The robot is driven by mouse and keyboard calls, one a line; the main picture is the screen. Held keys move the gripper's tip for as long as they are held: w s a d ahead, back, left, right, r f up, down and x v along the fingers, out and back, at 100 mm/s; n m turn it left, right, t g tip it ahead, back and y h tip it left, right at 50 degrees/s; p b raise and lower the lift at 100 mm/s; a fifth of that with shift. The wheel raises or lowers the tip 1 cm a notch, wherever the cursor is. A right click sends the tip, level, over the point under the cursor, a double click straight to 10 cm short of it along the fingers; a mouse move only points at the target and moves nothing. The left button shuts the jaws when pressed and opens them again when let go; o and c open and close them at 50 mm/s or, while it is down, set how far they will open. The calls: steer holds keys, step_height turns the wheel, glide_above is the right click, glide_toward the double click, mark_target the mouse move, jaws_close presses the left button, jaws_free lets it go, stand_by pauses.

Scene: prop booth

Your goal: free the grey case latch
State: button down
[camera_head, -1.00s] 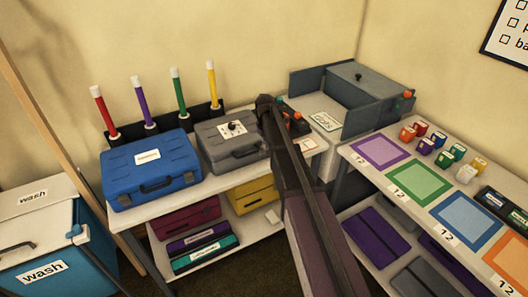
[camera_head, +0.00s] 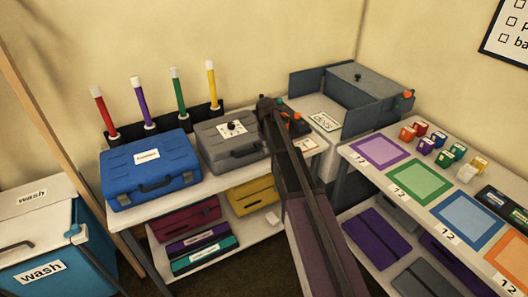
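The grey case (camera_head: 215,150) lies closed on the upper shelf, just right of the blue case. A white label with a dark dial-like part (camera_head: 232,128) is on its lid. A dark handle (camera_head: 243,152) is on its front; the latch itself is too small to make out. My dark arm rises from the bottom and crosses in front of the case's right edge. The far end of my arm, where my gripper (camera_head: 268,104) seems to be, is beside the case's right side in the picture. Its fingers cannot be made out, and whether it touches the case cannot be told.
A blue case (camera_head: 152,172) stands left. Behind are several coloured sticks in a black rack (camera_head: 165,122). A grey-blue box (camera_head: 362,85) stands back right. A table with coloured squares (camera_head: 420,185) is at right.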

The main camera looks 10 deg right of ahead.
steer(key=shift+f+b, duration=1.15)
steer(key=shift+f, duration=0.3)
stand_by(0.6)
steer(key=shift+s+r, duration=0.1)
steer(key=shift+s+d+r+p, duration=0.1)
steer(key=shift+s+r+p, duration=0.15)
steer(key=shift+s+p, duration=0.25)
steer(key=shift+s+d+r+p, duration=0.2)
steer(key=shift+s+p, duration=0.1)
steer(key=shift+s, duration=0.25)
steer(key=shift+s+d+r+p, duration=0.2)
steer(key=shift+s+p, duration=0.05)
steer(key=shift+s, duration=0.25)
step_height(320, 180, up, 6)
steer(key=p, duration=0.6)
